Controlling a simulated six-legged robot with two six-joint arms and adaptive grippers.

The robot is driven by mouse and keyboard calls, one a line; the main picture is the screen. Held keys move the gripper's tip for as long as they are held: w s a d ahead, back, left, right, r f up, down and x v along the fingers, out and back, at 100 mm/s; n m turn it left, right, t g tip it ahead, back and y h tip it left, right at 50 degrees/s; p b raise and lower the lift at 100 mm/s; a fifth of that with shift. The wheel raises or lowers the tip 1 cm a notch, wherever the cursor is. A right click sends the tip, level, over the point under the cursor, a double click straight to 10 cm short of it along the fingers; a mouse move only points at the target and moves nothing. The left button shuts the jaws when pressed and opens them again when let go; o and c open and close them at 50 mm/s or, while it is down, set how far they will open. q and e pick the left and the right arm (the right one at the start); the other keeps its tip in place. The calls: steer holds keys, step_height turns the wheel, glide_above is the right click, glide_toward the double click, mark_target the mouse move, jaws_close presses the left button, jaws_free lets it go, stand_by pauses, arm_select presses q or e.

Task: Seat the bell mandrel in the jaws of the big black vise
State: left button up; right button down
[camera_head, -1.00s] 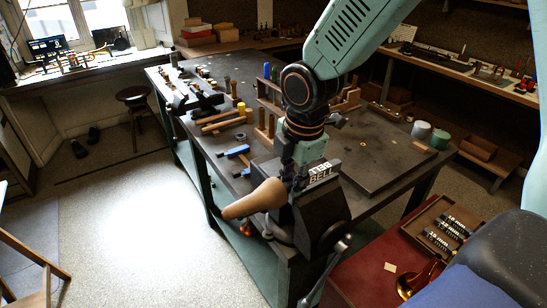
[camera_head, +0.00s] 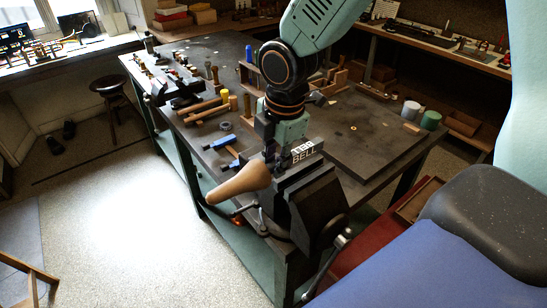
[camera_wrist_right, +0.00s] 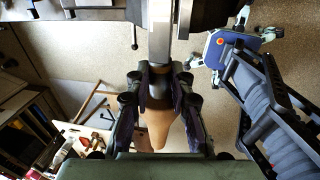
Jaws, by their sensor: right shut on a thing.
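The bell mandrel (camera_head: 237,187) is a smooth tan, tapered cone. In the head view it lies nearly level, slanting down to the left, with its thick end at the vise. My right gripper (camera_head: 268,160) is at the jaw area. The right wrist view shows its dark fingers (camera_wrist_right: 157,92) shut on the mandrel (camera_wrist_right: 157,132) from both sides. A grey metal bar (camera_wrist_right: 160,45) runs up from between the fingers. The gripper and arm hide whether the mandrel sits in the jaws. My left gripper is not seen.
The dark bench (camera_head: 365,130) carries hammers (camera_head: 208,108), blue-handled tools (camera_head: 222,143), a wooden rack and two canisters (camera_head: 430,120). A red surface (camera_head: 350,262) lies near right. A stool (camera_head: 112,92) stands left.

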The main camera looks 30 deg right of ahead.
steer(key=shift+s+a+r, duration=0.2)
steer(key=shift+s+a, duration=0.05)
steer(key=shift+a, duration=0.1)
steer(key=shift+w+f+b, duration=0.3)
steer(key=shift+f+b, duration=0.05)
steer(key=shift+f, duration=0.3)
steer(key=shift+d+f+b, duration=0.3)
steer(key=shift+f+b, duration=0.15)
steer(key=shift+f, duration=0.3)
steer(key=shift+s+f+b, duration=0.15)
steer(key=shift+f+b, duration=0.25)
steer(key=shift+f, duration=0.2)
steer(key=shift+w+a+f, duration=0.15)
steer(key=shift+w+f, duration=0.05)
steer(key=shift+f, duration=0.3)
